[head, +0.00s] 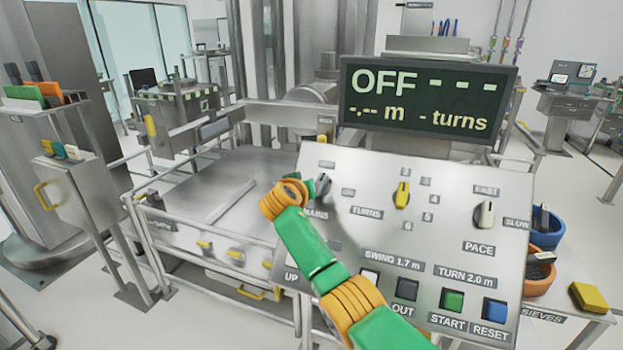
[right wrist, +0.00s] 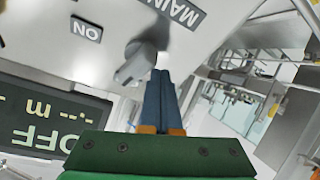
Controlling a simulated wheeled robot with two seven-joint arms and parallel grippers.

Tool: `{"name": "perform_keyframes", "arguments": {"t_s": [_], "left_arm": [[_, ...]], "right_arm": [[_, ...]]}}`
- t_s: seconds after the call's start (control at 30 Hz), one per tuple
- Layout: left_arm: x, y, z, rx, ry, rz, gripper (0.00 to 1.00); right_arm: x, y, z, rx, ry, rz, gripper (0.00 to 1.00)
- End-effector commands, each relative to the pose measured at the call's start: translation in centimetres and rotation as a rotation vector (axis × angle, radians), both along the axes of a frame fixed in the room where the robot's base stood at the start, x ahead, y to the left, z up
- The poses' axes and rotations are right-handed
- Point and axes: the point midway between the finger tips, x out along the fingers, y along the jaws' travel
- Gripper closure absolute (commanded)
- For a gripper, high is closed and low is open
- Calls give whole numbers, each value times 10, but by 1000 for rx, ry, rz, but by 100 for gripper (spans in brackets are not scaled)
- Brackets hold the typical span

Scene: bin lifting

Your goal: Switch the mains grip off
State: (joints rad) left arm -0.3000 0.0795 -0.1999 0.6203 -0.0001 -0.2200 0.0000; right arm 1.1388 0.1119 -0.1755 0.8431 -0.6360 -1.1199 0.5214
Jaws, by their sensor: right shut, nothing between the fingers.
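The mains grip is a grey knob (head: 323,189) at the upper left of the sloped control panel (head: 345,240), beside the partly covered MAINS label. In the right wrist view the knob (right wrist: 136,64) stands beside the MAINS plate, with the ON plate (right wrist: 86,30) to its left. My right gripper (right wrist: 161,76) is shut and empty, its blue fingertips right next to the knob; I cannot tell whether they touch it. In the head view my right arm hides most of that gripper. The display (head: 428,95) reads OFF with dashes. My left gripper is not in view.
The panel also has a yellow TURNS knob (head: 401,195), a white PACE knob (head: 484,214) and several push buttons, including green START (head: 452,300) and blue RESET (head: 495,309). My right arm crosses the panel's lower left. A railed metal bench (head: 215,165) stands to the left.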

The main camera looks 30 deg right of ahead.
Motion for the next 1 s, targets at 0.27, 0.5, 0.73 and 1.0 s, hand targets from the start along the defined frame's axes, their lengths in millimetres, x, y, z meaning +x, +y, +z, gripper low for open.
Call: {"name": "perform_keyframes", "arguments": {"t_s": [0.27,0.5,0.73,1.0], "left_arm": [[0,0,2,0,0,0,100],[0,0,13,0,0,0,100],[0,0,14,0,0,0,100],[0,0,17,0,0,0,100]], "right_arm": [[0,0,2,0,-1,-1,100],[0,0,15,1,-1,-1,100],[0,0,17,1,-1,-1,100],[0,-4,19,1,-1,-2,100]]}}
